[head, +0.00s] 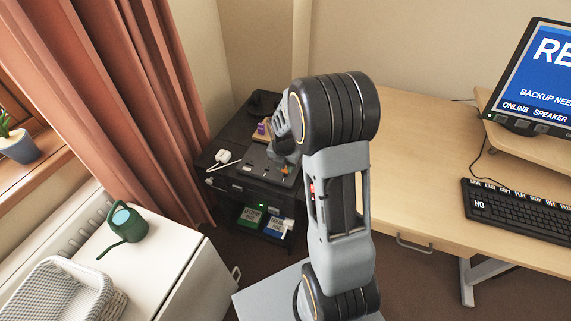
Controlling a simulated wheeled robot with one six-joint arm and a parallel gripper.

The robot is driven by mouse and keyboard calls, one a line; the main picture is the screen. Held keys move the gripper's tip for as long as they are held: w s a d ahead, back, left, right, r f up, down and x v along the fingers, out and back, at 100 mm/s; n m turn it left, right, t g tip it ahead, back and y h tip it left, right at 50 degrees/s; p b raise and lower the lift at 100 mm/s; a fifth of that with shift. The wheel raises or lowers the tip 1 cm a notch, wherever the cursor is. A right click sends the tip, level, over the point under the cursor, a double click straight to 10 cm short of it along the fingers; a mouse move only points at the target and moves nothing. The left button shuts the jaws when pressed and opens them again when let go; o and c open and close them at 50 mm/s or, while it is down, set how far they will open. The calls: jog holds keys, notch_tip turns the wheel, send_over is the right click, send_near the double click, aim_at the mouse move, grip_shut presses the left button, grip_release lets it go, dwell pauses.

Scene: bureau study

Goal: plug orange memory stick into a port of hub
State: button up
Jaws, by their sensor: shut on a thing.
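My gripper (284,158) is over the small black cabinet, partly hidden behind my own arm. It is shut on a small orange thing, which seems to be the orange memory stick (284,169), just under the fingertips. The dark hub (262,167) seems to be the flat black block with small marks on the cabinet's top, below and left of the gripper. It is too small and dark to make out its ports. I cannot tell whether the stick touches the hub or is held above it.
A white adapter with a cable (223,156) lies on the cabinet top (215,178) at left. A purple item (262,128) stands on a wooden block behind. Green and blue boxes (250,216) sit on the lower shelf. The wooden desk (420,180) stands close at right.

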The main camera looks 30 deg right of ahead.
jog(key=shift+f+b, duration=0.65)
jog(key=shift+f, duration=0.65)
dwell(2.0)
jog(key=o, duration=1)
jog(key=shift+c, duration=0.2)
jog(key=shift+r, duration=0.1)
notch_tip(320, 180, up, 14)
jog(key=s+a+p, duration=0.1)
jog(key=p, duration=0.1)
jog(key=shift+f, duration=0.2)
